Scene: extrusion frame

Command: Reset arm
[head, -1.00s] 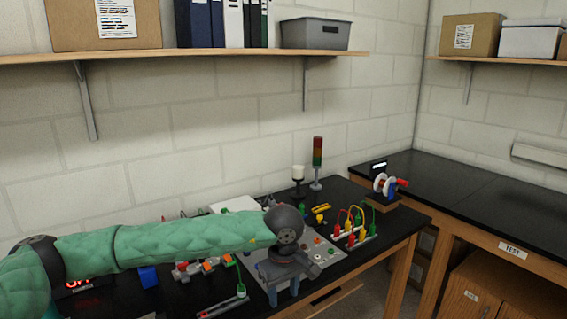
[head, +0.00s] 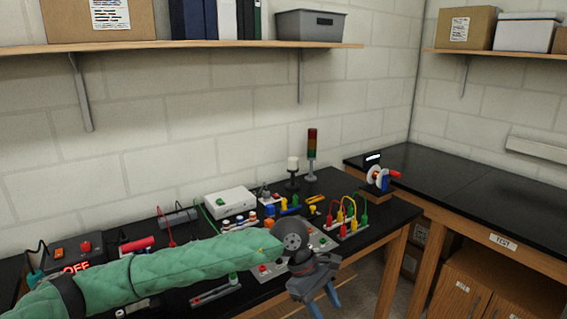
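My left arm, in a green padded sleeve, comes in from the lower left of the head view and reaches right over the black bench (head: 395,222). Its gripper (head: 318,306) hangs at the bench's front edge, past the grey panel with buttons. Two blue-grey fingers point down and stand apart, with nothing seen between them. My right gripper does not show.
A wooden shelf (head: 190,46) hangs above. The right-hand bench (head: 470,190) is mostly clear.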

